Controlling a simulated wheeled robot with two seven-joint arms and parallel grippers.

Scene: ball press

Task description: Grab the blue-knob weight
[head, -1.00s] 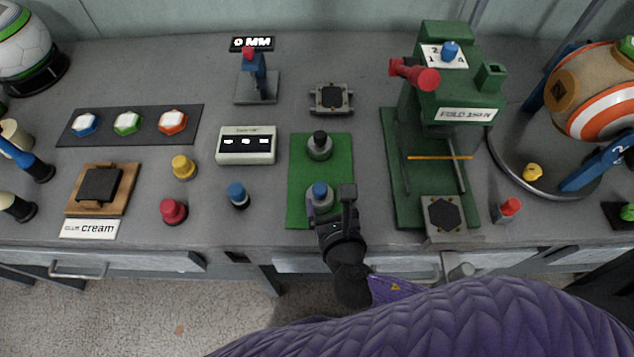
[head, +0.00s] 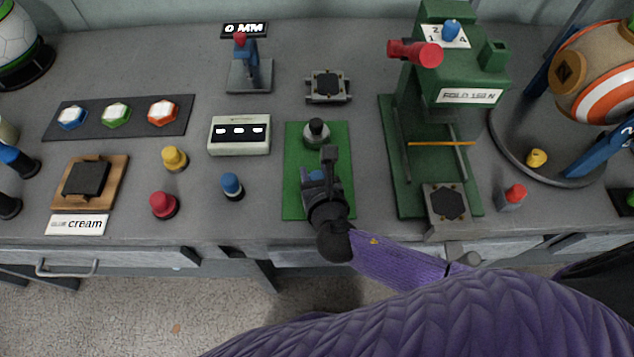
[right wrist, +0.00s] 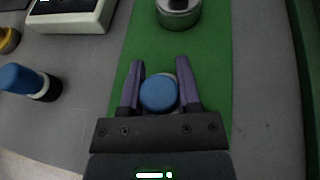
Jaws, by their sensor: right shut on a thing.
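The blue-knob weight (right wrist: 158,92) is on the green mat (head: 291,202), with its round blue knob between the two purple fingers of my right gripper (right wrist: 157,85). In the head view my right gripper (head: 320,175) mostly covers this weight. The right gripper is shut on the weight. The weight's base is hidden, so I cannot tell whether it touches the mat. A second weight with a black knob (head: 316,133) stands upright behind it on the same mat. My left gripper is not in view.
A green press (head: 455,90) with a red handle (head: 415,52) stands to the right. A white box with displays (head: 239,136) and a small blue-topped peg (head: 232,187) are to the left. A square grey plate (head: 327,86) lies behind the mat. Bare bench surrounds the mat.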

